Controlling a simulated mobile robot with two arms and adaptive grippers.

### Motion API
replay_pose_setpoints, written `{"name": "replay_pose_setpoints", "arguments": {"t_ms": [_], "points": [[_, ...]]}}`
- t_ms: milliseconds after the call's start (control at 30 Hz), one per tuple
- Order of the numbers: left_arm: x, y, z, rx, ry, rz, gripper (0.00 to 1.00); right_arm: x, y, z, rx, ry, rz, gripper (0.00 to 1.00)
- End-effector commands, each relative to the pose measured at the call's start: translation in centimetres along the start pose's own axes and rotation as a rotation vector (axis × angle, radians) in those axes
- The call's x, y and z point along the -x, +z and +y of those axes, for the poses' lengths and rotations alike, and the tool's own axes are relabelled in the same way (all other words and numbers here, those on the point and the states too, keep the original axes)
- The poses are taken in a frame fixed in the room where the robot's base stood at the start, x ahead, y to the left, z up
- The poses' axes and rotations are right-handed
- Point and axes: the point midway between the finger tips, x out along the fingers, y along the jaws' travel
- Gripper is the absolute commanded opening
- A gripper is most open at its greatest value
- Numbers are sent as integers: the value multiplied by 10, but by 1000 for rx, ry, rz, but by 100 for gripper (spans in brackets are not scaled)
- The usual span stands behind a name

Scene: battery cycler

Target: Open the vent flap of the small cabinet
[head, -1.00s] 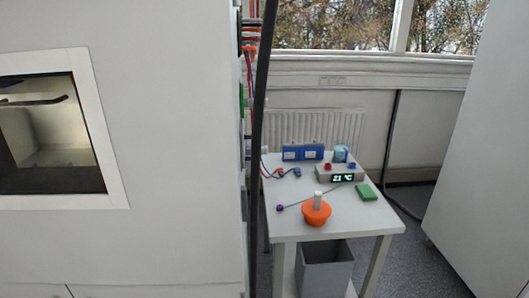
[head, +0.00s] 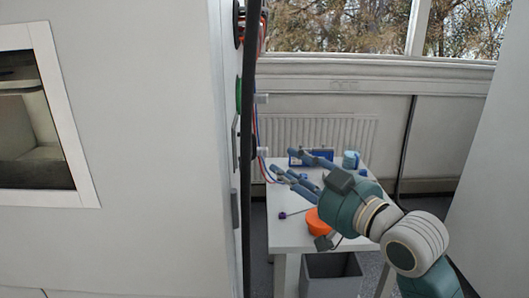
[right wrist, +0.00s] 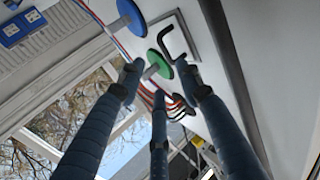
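The white cabinet (head: 150,150) fills the left of the head view. Its right side is seen almost edge-on. In the right wrist view that side carries a grey-framed panel with a bent black handle (right wrist: 166,42), which I take for the vent flap; it looks closed. A green disc (right wrist: 159,64) and a blue disc (right wrist: 131,18) sit near it. In the head view the green disc (head: 239,94) shows above a thin handle. My right gripper (head: 284,166) is open and empty, its fingers spread toward the cabinet side, apart from the handle. My left gripper is out of view.
A grey bin (head: 332,275) is below. A black vertical pipe (head: 249,150) and coloured cables run along the cabinet side.

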Motion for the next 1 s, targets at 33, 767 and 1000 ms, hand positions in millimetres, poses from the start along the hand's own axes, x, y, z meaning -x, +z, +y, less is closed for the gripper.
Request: {"name": "replay_pose_setpoints", "arguments": {"t_ms": [33, 767, 1000], "points": [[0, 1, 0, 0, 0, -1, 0, 0, -4, -3, 5, -6, 5, 35], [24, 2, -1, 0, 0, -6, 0, -103, -6, -4, 4, -6, 6, 35], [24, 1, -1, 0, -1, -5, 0, -106, -5, -4, 5, -6, 7, 35]]}}
